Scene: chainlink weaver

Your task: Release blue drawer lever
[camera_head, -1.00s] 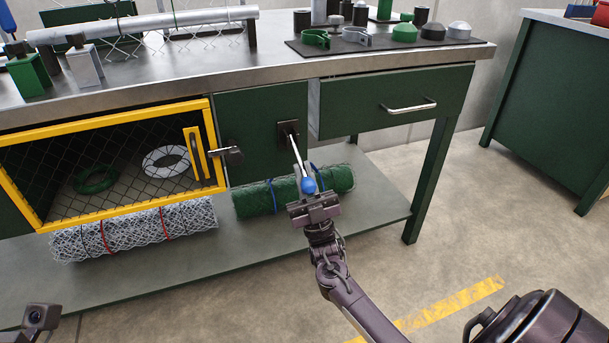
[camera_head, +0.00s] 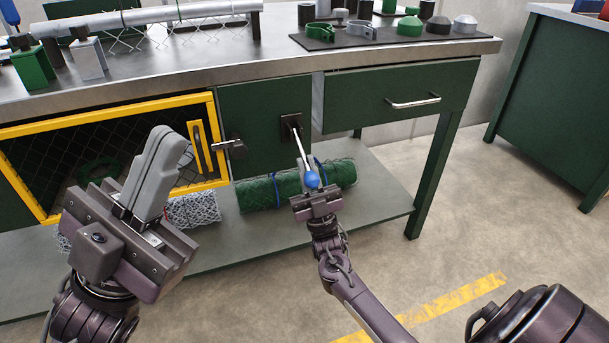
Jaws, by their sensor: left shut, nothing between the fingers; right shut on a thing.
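The blue-knobbed lever (camera_head: 301,148) comes out of a dark plate on the green cabinet front, left of the drawer, and slants down toward me. Its blue knob (camera_head: 312,179) is at my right gripper (camera_head: 310,178), which is shut on it. The green drawer (camera_head: 375,97) with a metal bar handle (camera_head: 413,102) appears slightly out at its left edge. My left gripper (camera_head: 163,165) is raised in front of the yellow-framed mesh door, fingers together and empty, well left of the lever. It hides part of the door and the rolls below.
The yellow-framed mesh door (camera_head: 110,105) has a dark latch (camera_head: 231,147) at its right. A green mesh roll (camera_head: 262,192) lies on the lower shelf (camera_head: 370,208) behind my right gripper. The metal worktop (camera_head: 200,63) overhangs above. Floor at right is open.

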